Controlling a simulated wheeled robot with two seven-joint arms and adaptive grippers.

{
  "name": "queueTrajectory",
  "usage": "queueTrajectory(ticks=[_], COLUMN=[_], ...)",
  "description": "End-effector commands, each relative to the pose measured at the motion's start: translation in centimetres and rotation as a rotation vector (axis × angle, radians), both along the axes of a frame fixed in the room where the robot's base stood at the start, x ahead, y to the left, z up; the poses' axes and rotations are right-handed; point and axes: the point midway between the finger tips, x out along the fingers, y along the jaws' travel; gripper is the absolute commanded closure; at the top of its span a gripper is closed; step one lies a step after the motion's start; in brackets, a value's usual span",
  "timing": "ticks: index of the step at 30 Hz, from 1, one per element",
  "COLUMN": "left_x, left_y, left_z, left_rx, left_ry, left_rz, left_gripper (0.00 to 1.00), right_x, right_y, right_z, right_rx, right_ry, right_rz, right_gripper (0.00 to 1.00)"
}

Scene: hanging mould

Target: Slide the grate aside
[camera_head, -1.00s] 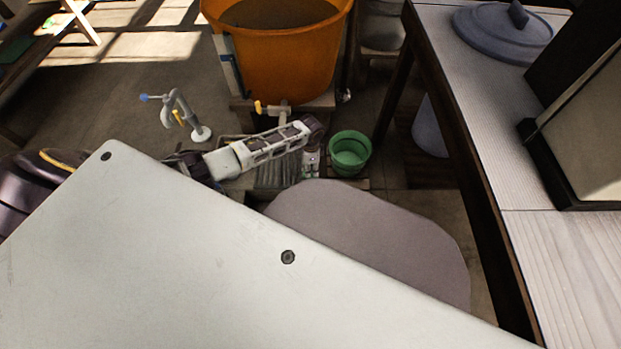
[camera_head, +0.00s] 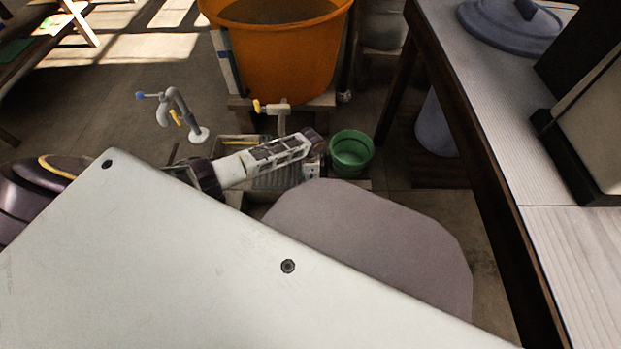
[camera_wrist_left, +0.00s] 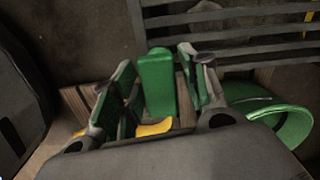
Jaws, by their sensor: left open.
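The grate (camera_head: 277,181) is a grey slatted panel on the floor, partly hidden by my left arm. Its dark bars (camera_wrist_left: 235,22) cross the top right of the left wrist view. My left gripper (camera_head: 312,168) points down beside the grate's right end, near the green bucket; its fingers are small and partly hidden in the head view. In the left wrist view the left gripper (camera_wrist_left: 158,62) is open beside the bars. A green upright piece and a yellow piece show between its fingers; I cannot tell what they are. My right gripper is not in view.
A green bucket (camera_head: 351,152) stands right of the gripper, also in the wrist view (camera_wrist_left: 275,112). An orange tub (camera_head: 275,50) with a yellow-handled tap (camera_head: 270,107) stands behind. A grey pipe stand (camera_head: 178,112) is left. A table (camera_head: 480,110) bounds the right.

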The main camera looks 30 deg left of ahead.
Motion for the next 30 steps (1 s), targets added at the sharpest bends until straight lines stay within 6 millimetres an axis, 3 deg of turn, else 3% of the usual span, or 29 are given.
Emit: queueTrajectory(ticks=[15, 25, 30], left_x=[0.0, -0.02, -0.02], left_y=[-0.03, -0.02, -0.02], left_z=[-0.64, -0.65, -0.65], left_rx=[0.0, 0.0, -0.001], left_ry=[0.0, 0.0, 0.001], left_rz=[0.0, 0.0, 0.0], left_gripper=[0.56, 0.98, 1.0], right_x=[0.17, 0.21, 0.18], right_y=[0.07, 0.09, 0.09], right_z=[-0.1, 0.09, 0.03], right_rx=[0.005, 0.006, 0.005], right_ry=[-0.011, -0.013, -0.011], right_rz=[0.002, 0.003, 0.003], right_gripper=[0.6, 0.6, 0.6])
